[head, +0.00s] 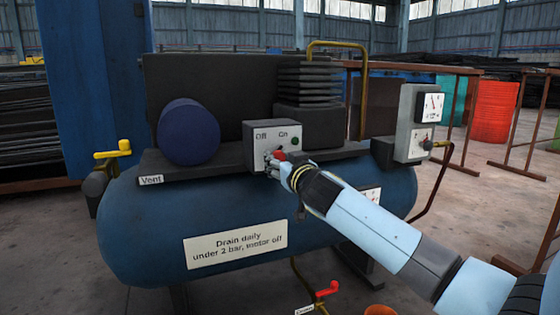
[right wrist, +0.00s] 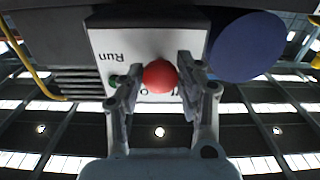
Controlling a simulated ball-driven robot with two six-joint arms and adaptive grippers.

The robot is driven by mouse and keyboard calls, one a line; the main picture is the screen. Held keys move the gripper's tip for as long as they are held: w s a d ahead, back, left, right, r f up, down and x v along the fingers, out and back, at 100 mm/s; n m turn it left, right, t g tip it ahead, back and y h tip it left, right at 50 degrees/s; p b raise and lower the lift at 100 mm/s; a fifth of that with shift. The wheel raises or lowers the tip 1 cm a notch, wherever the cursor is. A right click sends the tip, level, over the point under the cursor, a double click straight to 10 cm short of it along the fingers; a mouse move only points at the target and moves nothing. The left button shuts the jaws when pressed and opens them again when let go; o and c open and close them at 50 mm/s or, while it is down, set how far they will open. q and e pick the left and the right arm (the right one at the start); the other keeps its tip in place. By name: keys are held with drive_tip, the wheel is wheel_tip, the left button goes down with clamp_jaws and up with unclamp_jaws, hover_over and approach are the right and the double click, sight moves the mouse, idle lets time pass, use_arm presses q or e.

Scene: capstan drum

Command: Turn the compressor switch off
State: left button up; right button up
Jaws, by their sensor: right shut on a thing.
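The compressor switch box (head: 257,150) is a grey box on top of the blue tank, labelled "Off" on the left and "On" on the right. Its red knob (right wrist: 160,75) shows as a ball in the right wrist view, where the box face (right wrist: 105,45) appears upside down with "Run" on it. My right gripper (head: 274,160) is at the front of the box, shut on the red knob, one finger on each side. Its fingers partly cover lettering and the lever. I cannot tell which way the lever leans. My left gripper is not in view.
A green lamp (head: 295,143) sits on the box's right. A blue round motor (head: 188,131) stands to the left, a yellow vent handle (head: 113,152) farther left. A gauge panel (head: 418,122) stands at right. A red drain handle (head: 327,289) is below the tank.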

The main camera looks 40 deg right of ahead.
drive_tip(key=n+p, duration=0.1)
drive_tip(key=n, duration=0.1)
drive_tip(key=shift+r+n, duration=0.1)
drive_tip(key=shift+n, duration=0.3)
drive_tip(key=n+p, duration=0.1)
drive_tip(key=n, duration=0.3)
drive_tip(key=shift+n, duration=0.3)
drive_tip(key=n+p, duration=0.1)
drive_tip(key=n, duration=0.3)
drive_tip(key=n+p, duration=0.1)
drive_tip(key=n, duration=0.3)
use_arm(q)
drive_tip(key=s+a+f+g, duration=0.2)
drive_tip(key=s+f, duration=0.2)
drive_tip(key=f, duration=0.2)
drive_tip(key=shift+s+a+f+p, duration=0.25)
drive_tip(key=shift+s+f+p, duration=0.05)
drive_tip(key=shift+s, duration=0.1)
use_arm(e)
drive_tip(key=shift+n, duration=1)
drive_tip(key=o, duration=1.1)
drive_tip(key=shift+o, duration=0.2)
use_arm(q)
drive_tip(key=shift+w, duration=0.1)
use_arm(e)
drive_tip(key=v, duration=1.2)
